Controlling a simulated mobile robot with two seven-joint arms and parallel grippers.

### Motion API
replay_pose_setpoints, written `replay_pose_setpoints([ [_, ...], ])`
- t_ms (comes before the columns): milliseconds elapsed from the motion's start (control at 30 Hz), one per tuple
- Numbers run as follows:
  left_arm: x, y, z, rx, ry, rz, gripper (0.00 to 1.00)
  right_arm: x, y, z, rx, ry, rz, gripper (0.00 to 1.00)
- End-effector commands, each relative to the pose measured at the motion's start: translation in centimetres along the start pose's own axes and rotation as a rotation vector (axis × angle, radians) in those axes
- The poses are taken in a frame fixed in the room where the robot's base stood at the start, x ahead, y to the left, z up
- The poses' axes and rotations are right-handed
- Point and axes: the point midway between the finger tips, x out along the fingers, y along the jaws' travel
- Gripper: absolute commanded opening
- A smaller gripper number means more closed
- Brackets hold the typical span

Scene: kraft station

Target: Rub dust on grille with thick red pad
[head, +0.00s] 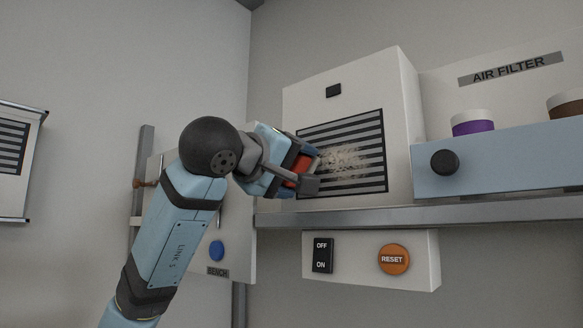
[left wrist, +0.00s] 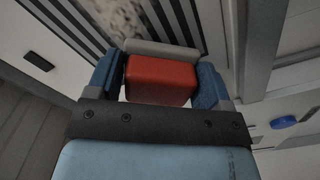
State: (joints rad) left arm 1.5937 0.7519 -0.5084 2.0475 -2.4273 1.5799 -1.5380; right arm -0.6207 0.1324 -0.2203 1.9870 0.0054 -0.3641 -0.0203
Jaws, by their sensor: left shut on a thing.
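The grille (head: 370,182) is a dark panel of slats on the front of a white box on the wall. A pale tan dust patch (head: 347,158) lies over its middle; it also shows in the left wrist view (left wrist: 122,20). My left gripper (head: 304,170) is shut on the thick red pad (left wrist: 160,80), which sits between its blue fingers. In the head view the pad is mostly hidden by the gripper, in front of the grille's left part. I cannot tell whether the pad touches the grille. My right gripper is not in view.
The white box (head: 404,110) stands on a grey ledge (head: 470,217). Below are an OFF/ON switch (head: 322,254) and an orange RESET button (head: 394,259). At right, a blue shelf front (head: 510,155) with a black knob (head: 445,162) holds a purple jar (head: 473,127).

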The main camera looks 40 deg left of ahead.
Motion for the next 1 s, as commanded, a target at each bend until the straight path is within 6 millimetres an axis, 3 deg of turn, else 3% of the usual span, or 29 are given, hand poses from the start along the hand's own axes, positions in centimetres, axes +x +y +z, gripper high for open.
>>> replay_pose_setpoints([
  [767, 1.3, 0.1, 0.1, 0.0, 0.001, 0.001, 0.55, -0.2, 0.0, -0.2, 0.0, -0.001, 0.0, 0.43],
  [1000, 1.2, 1.1, 1.2, 0.002, 0.0, 0.002, 0.55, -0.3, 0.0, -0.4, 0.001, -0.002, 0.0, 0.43],
])
